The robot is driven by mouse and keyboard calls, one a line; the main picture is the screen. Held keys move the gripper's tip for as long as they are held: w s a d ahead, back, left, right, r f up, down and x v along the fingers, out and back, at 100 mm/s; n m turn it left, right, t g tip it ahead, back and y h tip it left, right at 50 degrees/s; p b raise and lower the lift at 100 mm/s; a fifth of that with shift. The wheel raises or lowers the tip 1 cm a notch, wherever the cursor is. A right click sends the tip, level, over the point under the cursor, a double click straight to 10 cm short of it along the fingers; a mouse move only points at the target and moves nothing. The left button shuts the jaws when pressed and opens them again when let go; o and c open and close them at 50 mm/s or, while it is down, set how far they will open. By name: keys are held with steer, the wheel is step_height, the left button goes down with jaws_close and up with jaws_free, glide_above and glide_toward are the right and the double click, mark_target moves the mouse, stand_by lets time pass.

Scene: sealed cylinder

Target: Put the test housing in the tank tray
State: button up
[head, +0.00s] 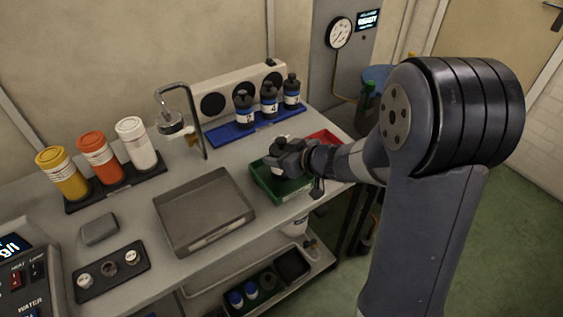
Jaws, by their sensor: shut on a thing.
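My gripper (288,160) is over the green tray (262,181) at the right part of the bench. It is shut on a dark housing (279,145), whose rounded top with a small knob shows above the jaws. The jaws hide the rest of it, and I cannot tell whether it touches the tray floor. A wide, shallow grey tray (203,212) lies empty to the left of the green tray. No readable label shows which of the trays is the tank tray.
Three dark labelled bottles (269,101) stand on a blue rack (233,132) behind. A red tray (323,136) lies beside the green one. A bent metal stand (192,115) rises behind the grey tray. Yellow, orange and white jars (99,158) stand at left.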

steer(key=shift+f, duration=0.6)
steer(key=shift+f, duration=0.2)
steer(key=o, duration=1.4)
steer(key=shift+o, duration=0.2)
steer(key=shift+r, duration=0.2)
steer(key=shift+s+d+r, duration=0.2)
steer(key=shift+d, duration=0.05)
steer(key=p+v, duration=0.2)
steer(key=v, duration=0.9)
steer(key=shift+s+p, duration=0.15)
steer(key=shift+p, duration=0.2)
